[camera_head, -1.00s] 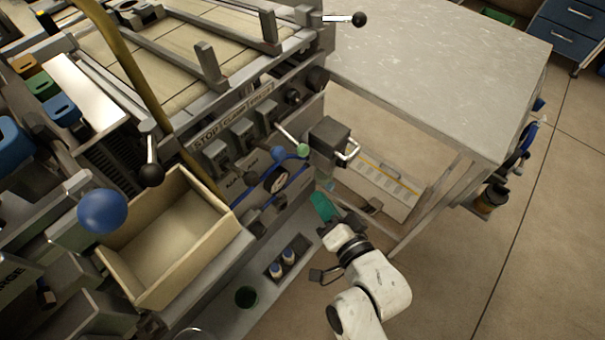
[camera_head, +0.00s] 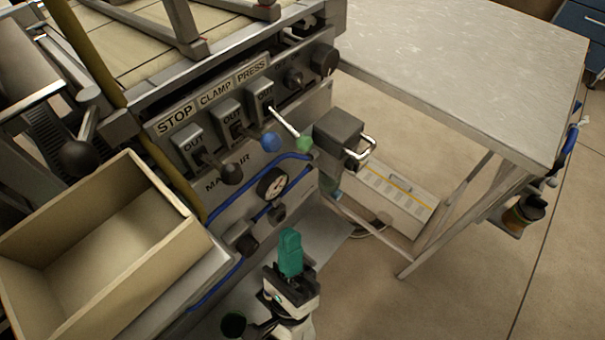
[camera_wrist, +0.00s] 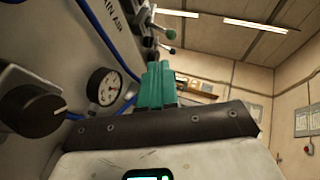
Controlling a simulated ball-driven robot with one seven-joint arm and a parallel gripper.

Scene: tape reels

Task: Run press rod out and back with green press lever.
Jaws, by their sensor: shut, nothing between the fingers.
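The green press lever (camera_head: 304,144) sticks out from the control panel under the PRESS label, its pale rod slanting down and right to a green ball knob. In the wrist view the green knob (camera_wrist: 170,34) shows above my fingertips, apart from them. My gripper (camera_head: 290,240) has teal fingers, shut and empty, pointing up below the lever and in front of the panel. It also shows in the wrist view (camera_wrist: 160,68). The gripper touches nothing that I can see. I cannot pick out the press rod with certainty.
Beside the green lever are the blue clamp knob (camera_head: 270,142) and the black stop knob (camera_head: 231,174). A pressure gauge (camera_head: 272,184) with blue hose sits below. A dark box with a metal loop (camera_head: 340,132) stands close right. A wooden bin (camera_head: 110,255) is at left.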

